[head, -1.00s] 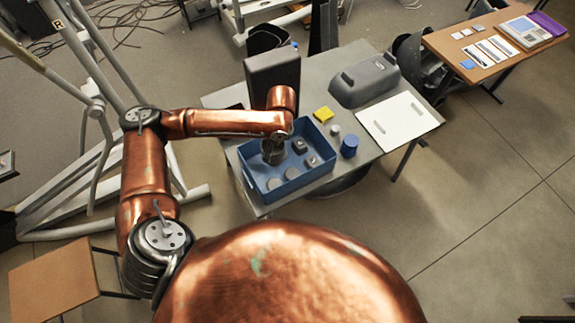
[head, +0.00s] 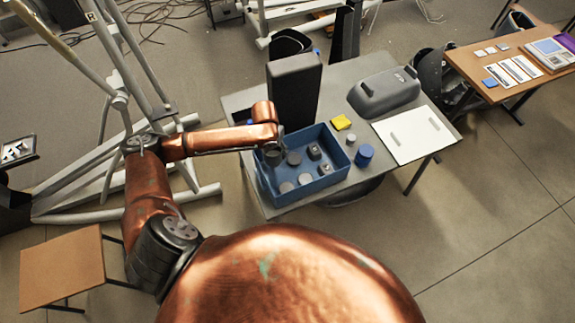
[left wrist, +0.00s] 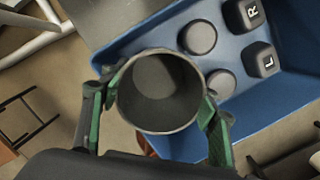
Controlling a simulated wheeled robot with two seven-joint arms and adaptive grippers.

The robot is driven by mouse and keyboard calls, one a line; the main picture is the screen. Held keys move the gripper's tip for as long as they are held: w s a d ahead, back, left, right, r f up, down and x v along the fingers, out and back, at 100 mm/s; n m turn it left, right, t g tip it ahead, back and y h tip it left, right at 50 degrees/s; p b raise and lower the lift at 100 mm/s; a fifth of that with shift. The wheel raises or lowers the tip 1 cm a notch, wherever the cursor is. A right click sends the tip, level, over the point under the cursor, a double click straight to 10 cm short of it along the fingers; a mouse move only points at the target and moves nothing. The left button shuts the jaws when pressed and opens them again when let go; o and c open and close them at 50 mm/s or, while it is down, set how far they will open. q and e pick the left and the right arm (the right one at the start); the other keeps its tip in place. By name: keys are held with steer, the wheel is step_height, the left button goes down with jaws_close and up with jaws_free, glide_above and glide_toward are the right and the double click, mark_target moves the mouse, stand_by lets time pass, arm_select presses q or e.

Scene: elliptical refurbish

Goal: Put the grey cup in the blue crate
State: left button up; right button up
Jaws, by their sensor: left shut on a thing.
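My left gripper (head: 271,156) is at the left end of the blue crate (head: 310,186) in the head view. In the left wrist view my left gripper (left wrist: 158,115) has its green-padded fingers on both sides of the grey cup (left wrist: 160,88), shut on it. I look down into the cup's open, empty inside. The cup overlaps the edge of the blue crate (left wrist: 250,112) in this view, with floor showing to its left; its height above the crate is unclear. My right gripper is not in view.
The crate holds round grey pieces (left wrist: 199,38) and dark blocks lettered R (left wrist: 243,14) and L (left wrist: 262,58). A dark upright panel (head: 293,90) stands behind it.

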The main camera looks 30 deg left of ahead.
arm_select(q)
step_height(320, 180, down, 8)
steer(key=shift+r, duration=0.1)
stand_by(0.4)
steer(key=o, duration=1.9)
steer(key=shift+c, duration=0.2)
steer(key=r, duration=0.4)
steer(key=s+r, duration=0.1)
steer(key=r, duration=0.7)
steer(key=shift+s+d, duration=0.1)
steer(key=shift+s, duration=0.3)
